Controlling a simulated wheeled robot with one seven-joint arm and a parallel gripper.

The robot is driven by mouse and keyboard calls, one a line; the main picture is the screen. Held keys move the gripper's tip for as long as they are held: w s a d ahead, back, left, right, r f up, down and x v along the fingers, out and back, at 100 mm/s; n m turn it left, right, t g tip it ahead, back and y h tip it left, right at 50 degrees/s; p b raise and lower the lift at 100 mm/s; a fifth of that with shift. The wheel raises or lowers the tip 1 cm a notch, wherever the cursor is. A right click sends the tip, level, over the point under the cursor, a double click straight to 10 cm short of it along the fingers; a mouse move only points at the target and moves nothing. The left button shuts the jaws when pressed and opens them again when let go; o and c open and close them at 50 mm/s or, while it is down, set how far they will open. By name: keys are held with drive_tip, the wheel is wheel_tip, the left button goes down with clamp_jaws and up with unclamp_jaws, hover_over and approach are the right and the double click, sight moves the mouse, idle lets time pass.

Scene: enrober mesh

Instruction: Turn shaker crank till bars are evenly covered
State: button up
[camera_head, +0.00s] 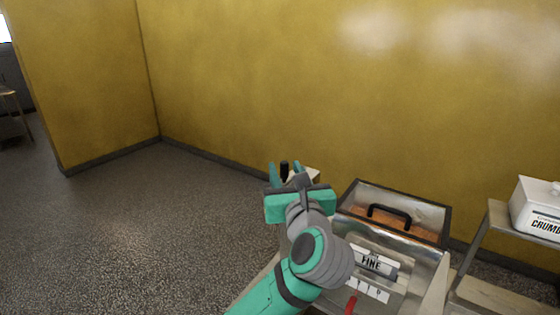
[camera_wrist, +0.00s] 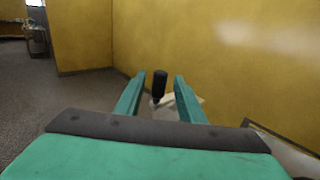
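My gripper (camera_head: 285,172) is open, with its two teal fingers pointing away from me toward the yellow wall. A black upright knob (camera_head: 284,168), which looks like the crank's handle, shows between the fingertips in the head view. In the wrist view the black knob (camera_wrist: 159,85) stands between the open fingers (camera_wrist: 158,92), with a gap on both sides. I cannot tell whether it is within finger reach. The metal shaker box (camera_head: 445,268) stands right of my arm, with a "FINE" label (camera_head: 372,262) and a black handle on top. The bars are not clearly visible.
A red lever (camera_head: 351,303) sits by a numbered scale on the box front. A white crumb container (camera_head: 537,205) stands on a metal stand at the right. The yellow wall (camera_head: 240,80) is close behind. The grey floor (camera_head: 110,230) at left is clear.

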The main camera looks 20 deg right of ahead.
drive_tip(key=w, duration=0.4)
drive_tip(key=shift+w+d, duration=0.35)
drive_tip(key=shift+d, duration=0.05)
drive_tip(key=shift+w, duration=0.3)
drive_tip(key=shift+a, duration=0.1)
drive_tip(key=shift+c, duration=0.4)
clamp_jaws()
